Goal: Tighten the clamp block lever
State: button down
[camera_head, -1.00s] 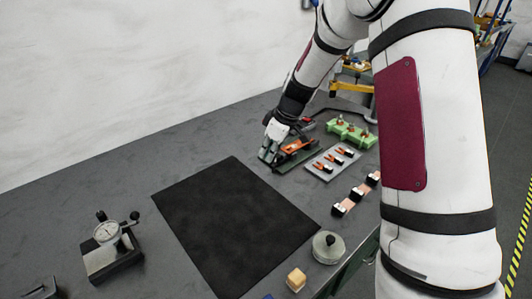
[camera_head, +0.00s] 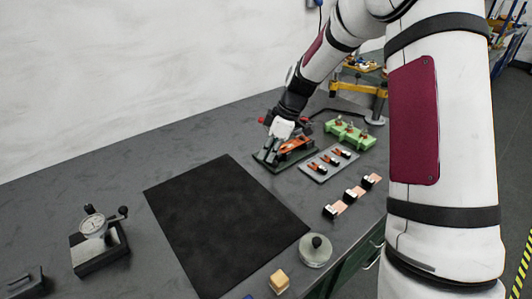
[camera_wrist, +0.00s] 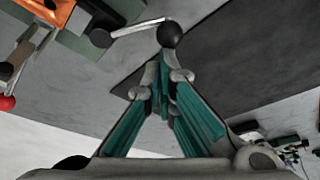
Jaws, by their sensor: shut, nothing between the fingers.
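The clamp fixture is a dark green plate (camera_head: 262,158) with an orange block (camera_head: 297,144) on it, at the far end of the bench. In the wrist view the orange block (camera_wrist: 38,22) is at the top left. A silver lever (camera_wrist: 138,28) runs from a black pivot to a black ball knob (camera_wrist: 169,35). My gripper (camera_head: 272,157) is over the left part of the fixture. In the wrist view the gripper (camera_wrist: 165,62) is shut and empty, its teal fingers meeting just below the knob. I cannot tell whether they touch it. A red knob (camera_wrist: 7,103) is at the left edge.
A black mat (camera_head: 228,225) lies in front of the fixture. Right of it are a grey tray (camera_head: 318,175) with small parts, a green holder (camera_head: 350,133) and several copper-coloured pieces (camera_head: 354,193). A dial gauge (camera_head: 95,228) stands at the left. A round weight (camera_head: 315,252) is near the edge.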

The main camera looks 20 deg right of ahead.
jog(key=d+n, duration=0.1)
jog(key=d+n+g, duration=0.1)
jog(key=n, duration=0.1)
jog(key=shift+s, duration=0.35)
jog(key=shift+d+n+p, duration=0.3)
jog(key=shift+n+p, duration=0.1)
jog(key=shift+d+y, duration=0.1)
jog(key=shift+y, duration=0.2)
jog(key=shift+a+r, duration=0.15)
jog(key=shift+a, duration=0.3)
notch_tip(320, 180, up, 11)
jog(key=shift+d+f, duration=0.2)
jog(key=shift+d, duration=0.15)
